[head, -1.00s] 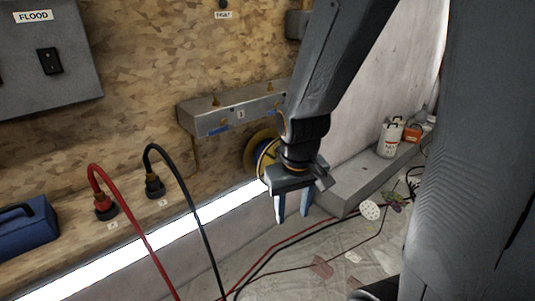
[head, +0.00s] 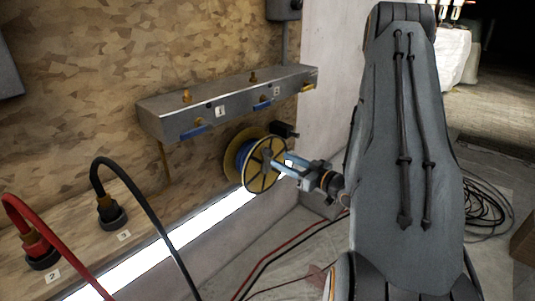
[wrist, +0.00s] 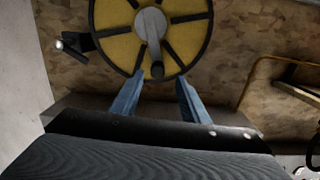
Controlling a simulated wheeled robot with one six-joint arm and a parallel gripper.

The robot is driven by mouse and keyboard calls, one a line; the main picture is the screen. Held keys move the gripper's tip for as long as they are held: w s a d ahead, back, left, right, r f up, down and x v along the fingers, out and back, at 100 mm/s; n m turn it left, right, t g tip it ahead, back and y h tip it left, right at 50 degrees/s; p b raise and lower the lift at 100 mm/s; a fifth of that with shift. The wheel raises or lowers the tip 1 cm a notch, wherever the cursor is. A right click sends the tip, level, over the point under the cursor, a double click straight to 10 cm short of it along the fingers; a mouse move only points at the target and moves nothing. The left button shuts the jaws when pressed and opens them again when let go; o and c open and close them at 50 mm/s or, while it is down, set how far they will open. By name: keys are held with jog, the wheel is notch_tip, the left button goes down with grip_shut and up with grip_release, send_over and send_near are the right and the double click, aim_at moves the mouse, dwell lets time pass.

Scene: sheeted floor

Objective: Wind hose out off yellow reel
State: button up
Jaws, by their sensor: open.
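The yellow reel (head: 262,163) is mounted on the wood-chip wall below a grey metal manifold, with blue hose (head: 243,160) wound between its flanges. In the wrist view the reel's yellow face (wrist: 117,45) has dark spokes, a grey hub and a dark crank knob (wrist: 157,70) below the hub. My gripper (head: 285,163) reaches in from the right at the reel's face. In the wrist view my gripper (wrist: 157,88) is open, its blue-grey fingers on either side below the knob, with nothing seen between them. Whether a finger touches the reel cannot be told.
The grey manifold (head: 230,100) with brass fittings and blue-handled valves juts out above the reel. Red (head: 30,247) and black (head: 112,212) cable plugs stand on the ledge at left. Cables cross the sheeted floor, and a coil of dark cable (head: 487,205) lies at right.

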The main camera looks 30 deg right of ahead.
aim_at(272, 154)
jog(key=shift+d+r+x, duration=0.1)
jog(key=shift+x, duration=1.7)
jog(key=shift+d+r+x, duration=0.1)
jog(key=shift+d+x, duration=0.05)
jog(key=shift+x, duration=1.7)
grip_shut()
